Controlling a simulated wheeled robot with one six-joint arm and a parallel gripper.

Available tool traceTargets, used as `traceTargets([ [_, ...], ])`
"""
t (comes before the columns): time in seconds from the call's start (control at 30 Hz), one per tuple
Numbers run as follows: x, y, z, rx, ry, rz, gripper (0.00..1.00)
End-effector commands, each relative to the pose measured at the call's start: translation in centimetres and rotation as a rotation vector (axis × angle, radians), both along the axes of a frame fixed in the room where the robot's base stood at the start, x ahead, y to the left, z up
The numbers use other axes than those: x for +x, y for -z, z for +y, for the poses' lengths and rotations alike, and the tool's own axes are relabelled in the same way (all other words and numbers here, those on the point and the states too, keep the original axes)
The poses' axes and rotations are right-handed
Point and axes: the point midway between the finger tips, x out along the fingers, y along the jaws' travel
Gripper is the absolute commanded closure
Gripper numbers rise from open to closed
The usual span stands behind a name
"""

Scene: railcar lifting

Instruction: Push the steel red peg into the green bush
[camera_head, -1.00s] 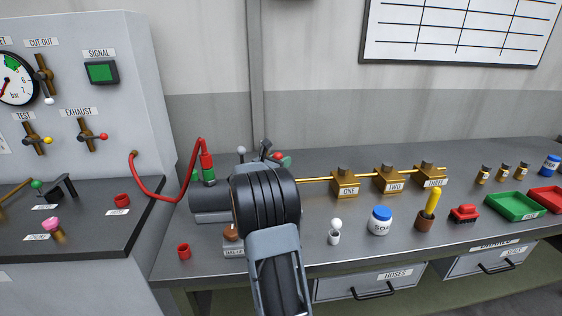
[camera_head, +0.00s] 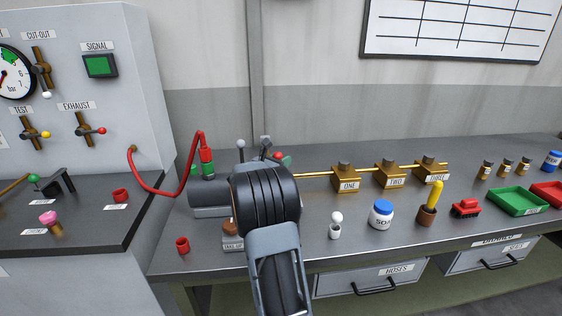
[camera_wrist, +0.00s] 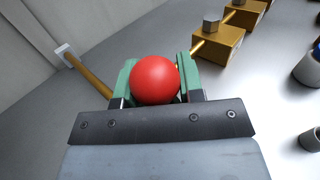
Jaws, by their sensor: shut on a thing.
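The round red head of the peg (camera_wrist: 155,80) fills the space between the fingers of my gripper (camera_wrist: 156,68) in the wrist view. My gripper is shut on it. Green surfaces flank the red head on both sides; I cannot tell how much of this green is finger and how much is the bush. The peg's shaft and the bush's mouth are hidden behind the head. In the head view my dark wrist covers most of this spot; only a bit of red (camera_head: 277,155) and green shows past it.
A brass rod runs right through blocks labelled ONE (camera_head: 346,180), TWO (camera_head: 390,175) and THREE. A red hose (camera_head: 165,195) loops at left. A white-headed item (camera_head: 335,225), SOAP jar (camera_head: 381,214) and brush pot (camera_head: 428,214) stand in front.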

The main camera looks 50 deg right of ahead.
Motion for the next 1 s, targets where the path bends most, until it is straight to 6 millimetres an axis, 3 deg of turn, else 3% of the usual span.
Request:
traceTargets([
  [0.3,0.0,0.3,0.0,0.005,-0.001,0.004,0.36],
  [0.63,0.0,-0.2,0.0,0.003,0.0,0.002,0.35],
  [0.83,0.0,-3.2,0.1,0.001,-0.001,-0.002,0.35],
  [1.0,-2.2,-6.3,2.0,0.001,-0.002,-0.002,0.35],
])
